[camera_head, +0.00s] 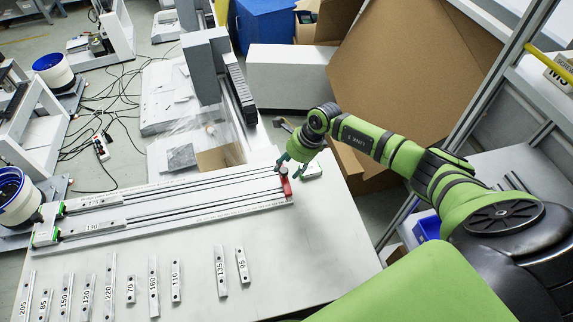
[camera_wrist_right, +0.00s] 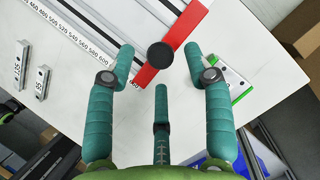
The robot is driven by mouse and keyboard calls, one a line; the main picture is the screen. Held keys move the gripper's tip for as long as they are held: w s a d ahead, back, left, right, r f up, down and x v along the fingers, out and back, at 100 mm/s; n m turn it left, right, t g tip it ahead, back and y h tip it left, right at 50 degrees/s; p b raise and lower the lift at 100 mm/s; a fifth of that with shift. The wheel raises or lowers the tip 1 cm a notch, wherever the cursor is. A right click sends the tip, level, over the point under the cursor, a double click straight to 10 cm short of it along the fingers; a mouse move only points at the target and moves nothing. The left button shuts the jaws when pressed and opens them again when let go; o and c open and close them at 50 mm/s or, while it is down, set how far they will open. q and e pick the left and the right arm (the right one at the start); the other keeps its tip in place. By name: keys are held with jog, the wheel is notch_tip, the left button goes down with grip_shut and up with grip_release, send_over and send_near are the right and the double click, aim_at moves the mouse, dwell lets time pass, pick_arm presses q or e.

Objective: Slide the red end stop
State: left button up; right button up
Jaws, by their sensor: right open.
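The red end stop (camera_head: 286,185) sits across the right end of the long rail (camera_head: 180,209) on the table. It has a round black knob, which shows best in the right wrist view (camera_wrist_right: 160,55). In the right wrist view the red end stop (camera_wrist_right: 148,77) runs diagonally across the grey rail with its printed scale. My right gripper (camera_head: 285,160) is at the end stop. In the right wrist view its green fingers (camera_wrist_right: 160,65) are open, spread on both sides of the knob, with a third finger below. I cannot tell whether any finger touches it. My left gripper is not in view.
Several numbered metal bars (camera_head: 153,287) lie in a row on the table (camera_head: 265,270) in front of the rail. A green-and-white piece (camera_head: 312,171) lies just right of the rail's end. A large cardboard box (camera_head: 410,75) stands behind my right arm.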

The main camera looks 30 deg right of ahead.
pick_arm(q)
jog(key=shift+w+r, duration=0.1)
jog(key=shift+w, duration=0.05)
pick_arm(e)
jog(key=shift+x, duration=0.85)
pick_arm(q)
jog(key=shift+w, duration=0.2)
pick_arm(e)
grip_shut()
jog(key=a, duration=0.2)
jog(key=w+a+b, duration=0.1)
jog(key=a, duration=0.1)
jog(key=w+a, duration=0.1)
jog(key=a, duration=0.1)
jog(key=shift+a+b, duration=0.35)
jog(key=shift+b, duration=0.05)
jog(key=shift+a+r, duration=0.1)
jog(key=shift+a, duration=0.3)
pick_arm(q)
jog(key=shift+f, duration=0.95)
pick_arm(e)
jog(key=shift+d, duration=0.1)
grip_release()
